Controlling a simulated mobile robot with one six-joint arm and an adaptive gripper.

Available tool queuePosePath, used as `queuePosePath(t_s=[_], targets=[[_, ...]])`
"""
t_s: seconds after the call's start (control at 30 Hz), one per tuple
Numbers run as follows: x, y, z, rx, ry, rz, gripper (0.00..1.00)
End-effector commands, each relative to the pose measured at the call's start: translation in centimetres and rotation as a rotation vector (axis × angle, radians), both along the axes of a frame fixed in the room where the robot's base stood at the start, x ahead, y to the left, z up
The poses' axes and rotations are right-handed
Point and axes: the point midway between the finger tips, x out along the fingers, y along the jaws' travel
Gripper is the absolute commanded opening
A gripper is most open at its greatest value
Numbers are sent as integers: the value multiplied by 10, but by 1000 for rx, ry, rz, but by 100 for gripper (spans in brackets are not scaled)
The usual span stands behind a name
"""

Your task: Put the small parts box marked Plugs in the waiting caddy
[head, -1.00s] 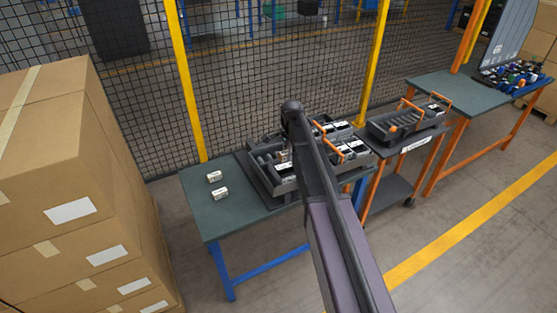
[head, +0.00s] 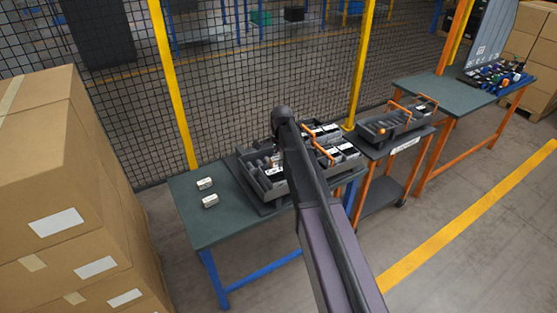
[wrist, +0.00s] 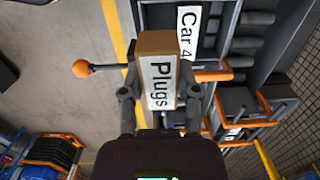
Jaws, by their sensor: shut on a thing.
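In the wrist view my gripper (wrist: 160,94) is shut on a small box (wrist: 158,72) with a brown top and a white label reading Plugs. The box sits between both fingers. In the head view my arm hides the gripper and the held box. A grey caddy (head: 402,130) with orange handles and an orange knob stands on the cart, right of my arm. In the wrist view, a white label partly reading "Car 4" (wrist: 188,28) shows behind the held box, beside grey compartments and orange handles. I cannot tell the box's height above them.
Left, a green-topped table (head: 235,225) bears a grey divided tray (head: 272,190) of boxes, partly behind my arm, and two loose white-labelled boxes (head: 205,184). Stacked cartons (head: 50,150) stand at far left. A mesh fence runs behind. A second table (head: 440,85) stands at right.

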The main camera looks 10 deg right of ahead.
Motion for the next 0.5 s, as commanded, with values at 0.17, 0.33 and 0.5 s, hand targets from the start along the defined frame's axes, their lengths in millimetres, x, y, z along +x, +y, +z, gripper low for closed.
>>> queuePosePath(t_s=[0.17, 0.33, 0.5], targets=[[0, 0, -13, 0, 0, 0, 0], [0, 0, -23, 0, 0, 0, 0], [0, 0, -32, 0, 0, 0, 0]])
